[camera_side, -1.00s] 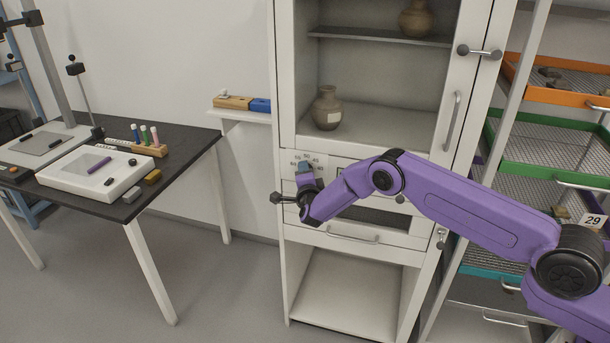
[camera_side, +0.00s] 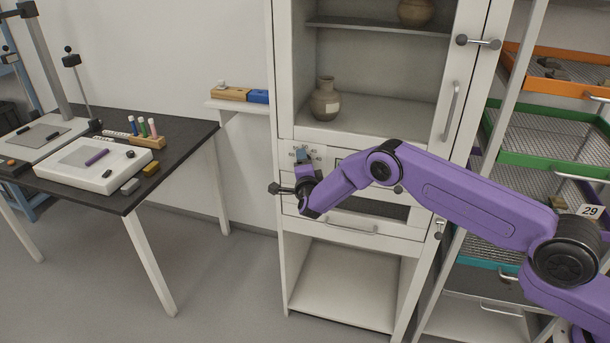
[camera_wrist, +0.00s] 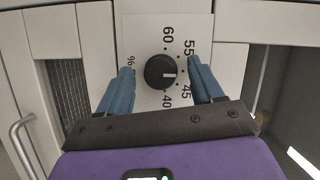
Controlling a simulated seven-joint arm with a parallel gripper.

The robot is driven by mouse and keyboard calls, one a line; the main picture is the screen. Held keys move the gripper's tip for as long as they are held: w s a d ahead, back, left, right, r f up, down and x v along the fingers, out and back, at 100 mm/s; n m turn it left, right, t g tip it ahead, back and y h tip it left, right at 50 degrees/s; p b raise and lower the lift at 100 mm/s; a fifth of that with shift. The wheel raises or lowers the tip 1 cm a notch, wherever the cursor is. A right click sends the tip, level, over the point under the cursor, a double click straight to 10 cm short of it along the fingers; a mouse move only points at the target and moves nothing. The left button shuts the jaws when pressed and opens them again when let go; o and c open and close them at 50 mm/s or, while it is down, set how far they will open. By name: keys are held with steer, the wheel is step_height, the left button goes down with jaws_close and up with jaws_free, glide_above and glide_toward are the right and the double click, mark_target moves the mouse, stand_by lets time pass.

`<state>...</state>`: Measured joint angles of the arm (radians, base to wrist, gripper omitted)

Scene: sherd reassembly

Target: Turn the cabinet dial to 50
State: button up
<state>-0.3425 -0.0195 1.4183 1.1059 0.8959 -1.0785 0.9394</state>
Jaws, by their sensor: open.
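The cabinet dial (camera_wrist: 160,71) is a round black knob with a white pointer line, on a pale scale plate (camera_wrist: 145,30) in the wrist view. Its pointer faces right, between the printed 55 and 45. The 50 label is not visible; the right finger covers part of that side. My gripper (camera_wrist: 160,68) is open, with one blue finger on each side of the knob and a gap to it on both sides. In the side view my gripper (camera_side: 304,156) is at the scale plate on the white cabinet (camera_side: 285,240), and the knob is hidden there.
A drawer with a handle (camera_side: 352,228) is just below my gripper. A glass-fronted compartment above holds a brown vase (camera_side: 325,100). A rack of coloured trays (camera_side: 550,150) stands at right. A black-topped table (camera_side: 190,135) is at left, with open floor between.

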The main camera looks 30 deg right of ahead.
steer(key=v, duration=1.7)
steer(key=shift+s, duration=0.2)
steer(key=s+a+r+n+g+y, duration=0.35)
steer(key=a+r+n+y, duration=0.25)
steer(key=a+n+y, duration=0.35)
steer(key=s+r+n+g+y, duration=0.35)
steer(key=s+n+g, duration=0.25)
steer(key=s+n, duration=0.45)
steer(key=s+d+r+n+g+h, duration=0.2)
steer(key=s+d+n, duration=0.4)
steer(key=s+d, duration=0.6)
steer(key=s+d+r+n+g+h, duration=0.2)
steer(key=s+d+n, duration=0.5)
steer(key=s+d, duration=0.5)
steer(key=s+g+h, duration=0.1)
steer(key=s+g, duration=0.1)
steer(key=s, duration=0.2)
steer(key=shift+s+d+r+h, duration=0.15)
steer(key=shift+d+r+h, duration=0.05)
steer(key=shift+h, duration=0.2)
